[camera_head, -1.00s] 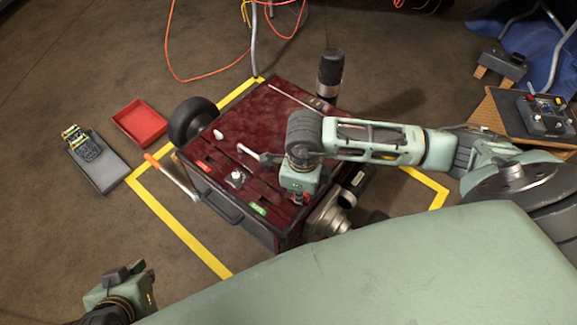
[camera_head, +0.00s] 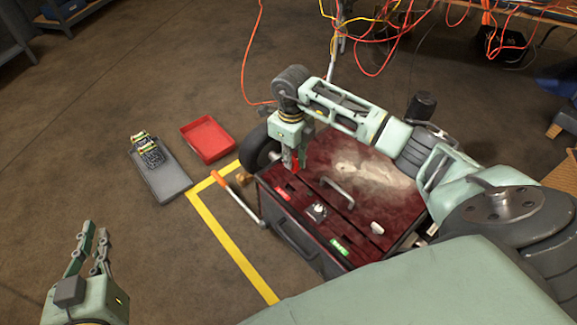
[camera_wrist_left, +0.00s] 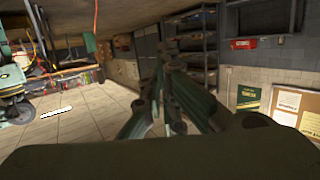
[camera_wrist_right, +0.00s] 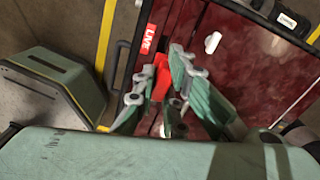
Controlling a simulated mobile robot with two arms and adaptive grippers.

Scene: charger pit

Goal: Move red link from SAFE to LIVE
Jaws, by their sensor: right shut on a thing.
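The dark red charger box (camera_head: 385,185) stands on the floor with grooves in its top. My right gripper (camera_head: 293,165) points down at the box's left end and is shut on the red link (camera_wrist_right: 160,78). In the right wrist view the link sits between the fingertips, close by the red LIVE label (camera_wrist_right: 149,39). Whether it is seated in a groove is hidden by the fingers. The red label (camera_head: 284,195) and a green label (camera_head: 340,246) show in the head view; the green one's lettering is too small to read. My left gripper (camera_head: 95,232) is open, empty, well left of the box.
A lever with an orange grip (camera_head: 221,177) stands beside the box's left side. A silver knob (camera_head: 317,212), a pale handle (camera_head: 338,191) and a white knob (camera_head: 377,228) are on top. A red tray (camera_head: 208,138) and a grey device (camera_head: 163,178) lie on the floor left.

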